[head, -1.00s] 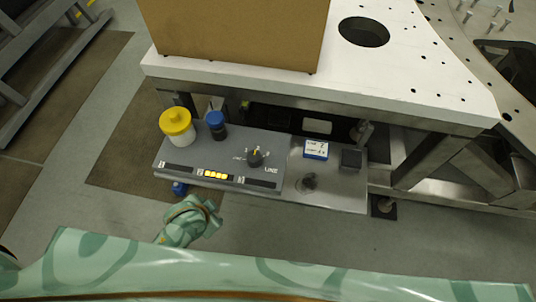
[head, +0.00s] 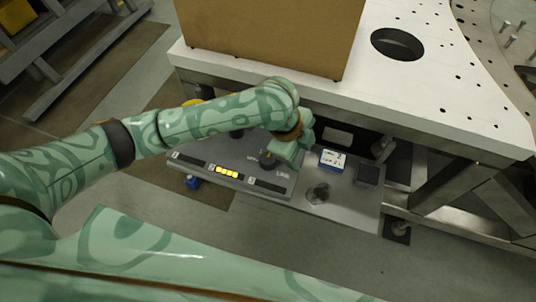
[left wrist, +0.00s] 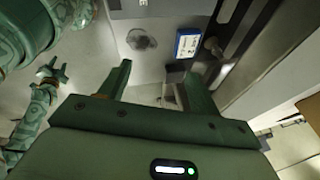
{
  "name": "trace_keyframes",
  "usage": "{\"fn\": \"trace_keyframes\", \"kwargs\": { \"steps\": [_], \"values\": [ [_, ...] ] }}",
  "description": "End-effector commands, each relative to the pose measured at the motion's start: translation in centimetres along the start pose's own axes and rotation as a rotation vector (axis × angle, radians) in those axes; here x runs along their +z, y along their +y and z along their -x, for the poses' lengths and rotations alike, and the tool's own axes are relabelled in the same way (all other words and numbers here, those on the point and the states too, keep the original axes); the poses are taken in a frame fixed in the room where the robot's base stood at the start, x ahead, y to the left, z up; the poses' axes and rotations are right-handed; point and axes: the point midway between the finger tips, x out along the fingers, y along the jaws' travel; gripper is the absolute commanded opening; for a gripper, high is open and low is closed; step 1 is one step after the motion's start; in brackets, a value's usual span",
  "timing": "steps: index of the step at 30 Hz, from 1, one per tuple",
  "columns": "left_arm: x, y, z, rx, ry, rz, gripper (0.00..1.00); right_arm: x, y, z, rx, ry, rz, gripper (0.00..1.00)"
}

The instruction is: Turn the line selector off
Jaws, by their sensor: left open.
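The line selector (head: 267,161) is a dark round knob on the grey control panel (head: 222,160) in the head view, with LINE printed to its right. My left gripper (head: 284,160) hangs over the panel, just right of the knob, and hides part of it. Whether it touches the knob I cannot tell. In the left wrist view its two fingers (left wrist: 157,82) stand wide apart with nothing held. The knob cannot be made out there. Another green gripper (left wrist: 50,74), likely my right one, shows small at the left of that view.
A blue-framed display card (head: 333,158), a dark box (head: 368,175) and a dark fitting (head: 319,193) are on the metal shelf right of the panel. A white tabletop (head: 385,75) with a brown carton (head: 270,35) overhangs behind. A yellow lid (head: 192,103) shows behind my arm.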

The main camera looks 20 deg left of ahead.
Motion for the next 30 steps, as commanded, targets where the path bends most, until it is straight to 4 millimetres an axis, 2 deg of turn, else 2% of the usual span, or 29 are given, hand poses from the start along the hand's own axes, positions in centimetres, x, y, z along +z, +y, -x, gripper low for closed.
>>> {"fn": "trace_keyframes", "kwargs": {
  "steps": [1, 3, 7, 10, 13, 17, 30],
  "values": [
    [1.3, -0.8, 1.2, 0.039, -0.052, -0.072, 0.63, 0.1, 0.0, -0.2, 0.0, -0.001, 0.0, 0.36],
    [2.9, -1.1, 2.8, 0.113, -0.112, -0.151, 0.63, 0.1, 0.0, -0.4, 0.0, -0.002, 0.0, 0.36],
    [5.9, -1.5, 5.6, 0.22, -0.198, -0.223, 0.63, 0.2, 0.1, -0.5, 0.001, -0.004, 0.0, 0.36],
    [7.1, -1.5, 7.0, 0.267, -0.23, -0.243, 0.63, 0.2, 0.1, -0.6, 0.001, -0.004, 0.0, 0.36],
    [7.7, -1.4, 7.2, 0.288, -0.242, -0.249, 0.63, 0.3, 0.1, -0.8, 0.001, -0.006, 0.0, 0.36],
    [8.2, -0.9, 5.5, 0.292, -0.24, -0.248, 0.63, 0.5, 0.0, -1.7, -0.001, -0.011, 0.0, 0.36],
    [11.0, 1.8, -4.8, 0.292, -0.237, -0.248, 0.63, 2.4, -0.6, -6.6, -0.014, -0.05, 0.001, 0.36]
  ]
}}
